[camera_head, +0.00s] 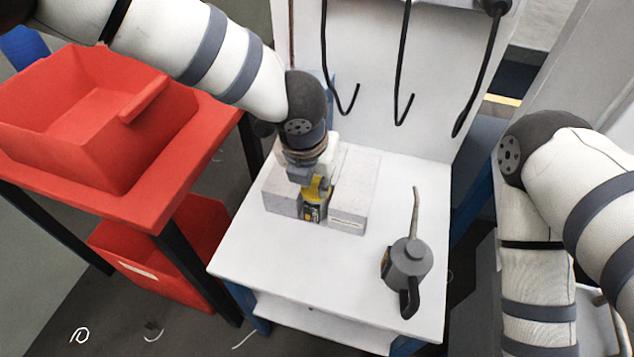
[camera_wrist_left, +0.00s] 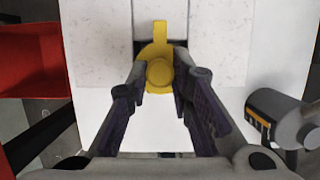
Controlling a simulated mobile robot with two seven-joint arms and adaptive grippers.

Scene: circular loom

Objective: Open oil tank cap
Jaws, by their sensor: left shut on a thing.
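A pale speckled block, apparently the oil tank (camera_head: 355,190), sits on the white table; its top also shows in the left wrist view (camera_wrist_left: 218,40). A yellow cap (camera_wrist_left: 160,74) with a round knob and a tab pointing up in the picture sits at a gap in the block's middle. My left gripper (camera_head: 315,188) points down over it. In the left wrist view its two fingers (camera_wrist_left: 160,82) are closed on both sides of the yellow cap. In the head view the cap is partly hidden by the gripper. My right gripper is out of view; only its arm shows.
A grey oil can (camera_head: 408,262) with a long spout stands on the white table (camera_head: 262,262), right of the block. Black hooks (camera_head: 402,100) hang on the panel behind. A red bin (camera_head: 85,125) stands on a red cart at left. The table's front is clear.

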